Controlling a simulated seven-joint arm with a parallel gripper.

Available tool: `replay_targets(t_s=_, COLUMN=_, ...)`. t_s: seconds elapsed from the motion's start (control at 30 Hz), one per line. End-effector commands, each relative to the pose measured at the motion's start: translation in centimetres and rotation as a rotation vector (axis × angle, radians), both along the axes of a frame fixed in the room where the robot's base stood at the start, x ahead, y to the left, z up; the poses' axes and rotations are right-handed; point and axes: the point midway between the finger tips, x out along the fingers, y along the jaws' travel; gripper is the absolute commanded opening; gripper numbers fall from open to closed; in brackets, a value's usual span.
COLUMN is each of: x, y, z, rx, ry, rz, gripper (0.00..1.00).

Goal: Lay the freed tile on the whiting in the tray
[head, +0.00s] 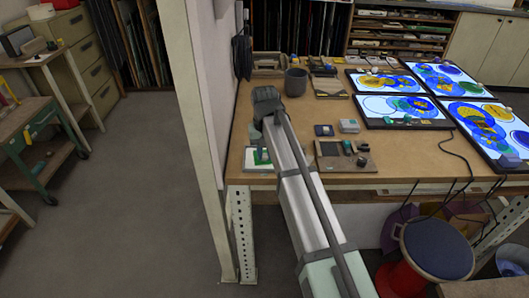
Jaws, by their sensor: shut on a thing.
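My arm reaches up from the bottom edge over the near left part of the wooden table. It ends in view at a dark joint. My gripper's fingers are hidden behind the arm, so neither they nor anything between them shows. A shallow white-edged piece with a green patch (260,157) lies at the table's near left edge, partly covered by my arm. I cannot tell whether it is the tray, or whether the green is glass. I cannot make out the freed tile or the whiting.
A grey cup (296,82) stands behind my arm. A dark-faced board with small items (331,149) lies right of it. Lit panels with blue and yellow glass (400,107) fill the table's right side. A blue-topped stool (437,248) stands in front. Bare wood (400,165) shows near the front.

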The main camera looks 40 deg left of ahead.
Motion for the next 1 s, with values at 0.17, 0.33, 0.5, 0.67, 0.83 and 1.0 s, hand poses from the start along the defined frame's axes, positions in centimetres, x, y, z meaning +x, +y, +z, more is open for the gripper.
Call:
replay_targets(t_s=0.17, x=0.0, y=0.0, z=-0.09, rx=0.0, ry=0.0, rz=0.0, gripper=0.0)
replay_targets(t_s=0.33, x=0.0, y=0.0, z=-0.23, rx=0.0, ry=0.0, rz=0.0, gripper=0.0)
replay_targets(t_s=0.5, x=0.0, y=0.0, z=-0.37, rx=0.0, ry=0.0, rz=0.0, gripper=0.0)
replay_targets(t_s=0.67, x=0.0, y=0.0, z=-0.4, rx=0.0, ry=0.0, rz=0.0, gripper=0.32)
replay_targets(t_s=0.83, x=0.0, y=0.0, z=-0.39, rx=0.0, ry=0.0, rz=0.0, gripper=0.48)
replay_targets(t_s=1.0, x=0.0, y=0.0, z=-0.39, rx=0.0, ry=0.0, rz=0.0, gripper=0.52)
